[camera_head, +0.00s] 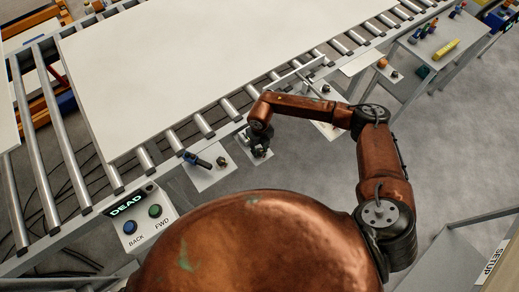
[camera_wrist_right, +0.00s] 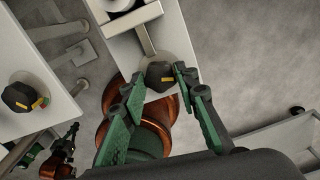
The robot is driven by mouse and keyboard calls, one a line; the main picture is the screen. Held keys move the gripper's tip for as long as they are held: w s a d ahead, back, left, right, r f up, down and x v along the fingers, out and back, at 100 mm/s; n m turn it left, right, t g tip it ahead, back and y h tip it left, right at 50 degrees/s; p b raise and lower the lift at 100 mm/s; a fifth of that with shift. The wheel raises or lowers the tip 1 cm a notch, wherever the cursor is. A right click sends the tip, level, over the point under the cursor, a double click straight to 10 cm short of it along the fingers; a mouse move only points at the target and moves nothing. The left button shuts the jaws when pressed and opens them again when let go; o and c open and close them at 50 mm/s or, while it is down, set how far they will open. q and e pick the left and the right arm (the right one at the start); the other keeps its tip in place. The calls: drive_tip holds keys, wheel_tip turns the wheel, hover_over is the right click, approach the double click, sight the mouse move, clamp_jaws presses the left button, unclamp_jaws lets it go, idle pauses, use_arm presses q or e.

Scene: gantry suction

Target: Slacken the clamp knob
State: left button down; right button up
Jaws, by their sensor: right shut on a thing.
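My right gripper (camera_head: 260,152) is over a small pale plate at the near side of the conveyor in the head view. In the right wrist view, its green fingers (camera_wrist_right: 156,92) are shut on a dark knob (camera_wrist_right: 160,75) with a yellow mark. The knob sits at the end of a pale bracket, and the fingers stand on either side of it. In the head view the gripper largely covers this knob. My left gripper does not show in the head view.
Another dark knob (camera_wrist_right: 22,97) sits on a pale plate at left. A blue-handled lever (camera_head: 197,159) stands left of my right gripper. A large white sheet (camera_head: 190,60) lies on the rollers. A control box (camera_head: 140,218) reads DEAD.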

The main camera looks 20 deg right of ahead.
sight(260, 151)
drive_tip(key=shift+r, duration=0.1)
drive_tip(key=o, duration=1.1)
drive_tip(key=shift+o, duration=0.2)
wheel_tip(260, 151, up, 12)
